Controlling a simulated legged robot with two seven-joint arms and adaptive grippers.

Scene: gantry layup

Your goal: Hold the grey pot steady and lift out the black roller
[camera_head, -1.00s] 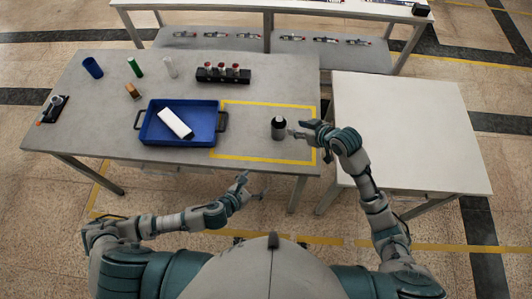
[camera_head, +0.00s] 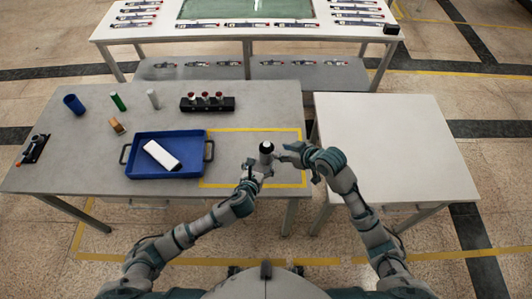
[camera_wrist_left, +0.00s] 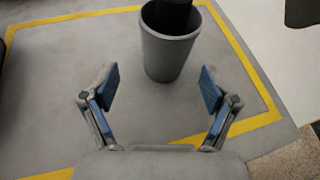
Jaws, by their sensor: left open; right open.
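The grey pot (camera_wrist_left: 168,52) stands upright on the grey table inside the yellow taped rectangle, and the black roller (camera_wrist_left: 172,12) stands in it. In the head view the roller (camera_head: 266,147) shows as a dark top with a light end, and the pot (camera_head: 266,159) is partly hidden by my left gripper. My left gripper (camera_wrist_left: 157,85) is open, its blue-padded fingers spread on the near side of the pot and apart from it. My right gripper (camera_head: 287,154) is at the right of the pot; its fingers are open and empty.
A blue tray (camera_head: 133,169) with a white block (camera_head: 161,155) lies left of the taped area. A black rack (camera_head: 190,104) with red-topped items stands behind. A bare white table (camera_head: 385,145) is at the right.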

